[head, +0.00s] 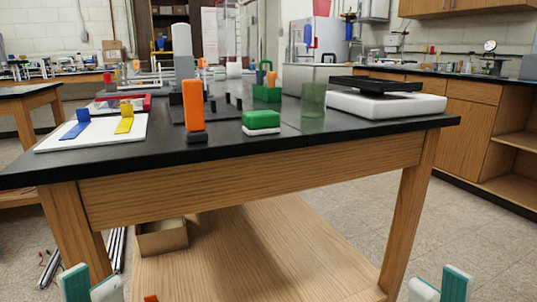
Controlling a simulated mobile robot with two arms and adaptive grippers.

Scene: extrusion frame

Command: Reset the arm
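My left gripper (91,282) shows at the bottom left edge of the head view, in front of the table. Its teal-and-white fingertips stand apart with nothing between them. My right gripper (440,282) shows at the bottom right edge, also with its fingertips apart and empty. Both are low in the picture, below the black table top (300,143), and the lower parts of both are cut off by the frame. Neither appears to touch anything. The arms behind the grippers are out of view.
The wooden-legged table holds a white board (95,133) with blue and yellow pieces, an orange upright block (193,105), a green-and-white block (261,122), a green translucent cup (313,100) and a white slab (385,105). A cardboard box (162,238) sits on the lower shelf (250,250).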

